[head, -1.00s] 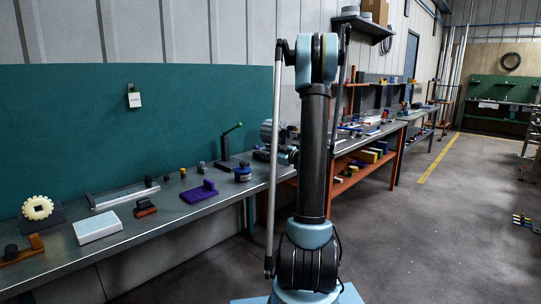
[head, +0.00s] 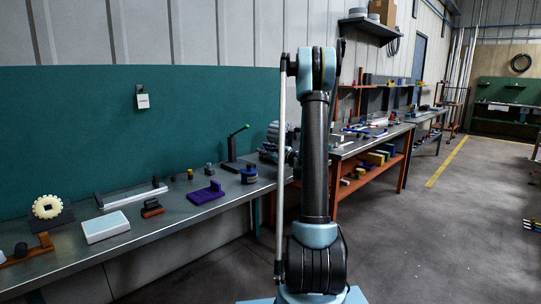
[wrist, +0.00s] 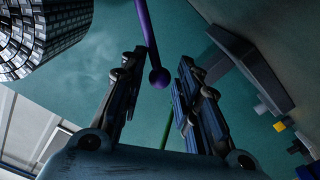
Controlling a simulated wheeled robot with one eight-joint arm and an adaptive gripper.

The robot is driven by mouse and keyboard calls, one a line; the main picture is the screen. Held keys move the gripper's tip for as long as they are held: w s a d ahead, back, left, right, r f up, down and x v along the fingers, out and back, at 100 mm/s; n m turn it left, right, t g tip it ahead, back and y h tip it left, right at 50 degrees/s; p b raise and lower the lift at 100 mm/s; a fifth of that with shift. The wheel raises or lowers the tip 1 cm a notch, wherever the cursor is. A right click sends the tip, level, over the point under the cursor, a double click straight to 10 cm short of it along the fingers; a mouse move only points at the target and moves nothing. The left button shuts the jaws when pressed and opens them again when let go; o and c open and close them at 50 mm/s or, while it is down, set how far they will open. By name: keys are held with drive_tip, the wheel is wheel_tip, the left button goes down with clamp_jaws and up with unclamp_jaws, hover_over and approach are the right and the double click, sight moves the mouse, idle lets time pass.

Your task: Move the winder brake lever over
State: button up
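In the wrist view a purple rod with a round knob (wrist: 158,77) reaches down from the top edge; it looks like a lever, and its base is out of view. My gripper (wrist: 162,60) is open, with one dark finger on each side of the knob. The knob appears between the fingers; I cannot tell whether it touches either one. In the head view my gripper is mostly hidden behind my arm, near a grey drum-like machine (head: 273,133) on the bench. A black lever with a green handle (head: 238,131) stands left of that machine.
The steel bench (head: 150,228) holds a purple block (head: 206,194), a blue round part (head: 249,175), a white box (head: 106,227) and a cream gear (head: 46,206). In the wrist view a ridged grey cylinder (wrist: 40,35) is close at upper left. Open floor lies right.

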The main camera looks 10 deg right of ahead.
drive_tip(key=shift+s, duration=0.1)
drive_tip(key=c, duration=0.4)
drive_tip(key=shift+d+r, duration=0.1)
drive_tip(key=shift+c, duration=0.2)
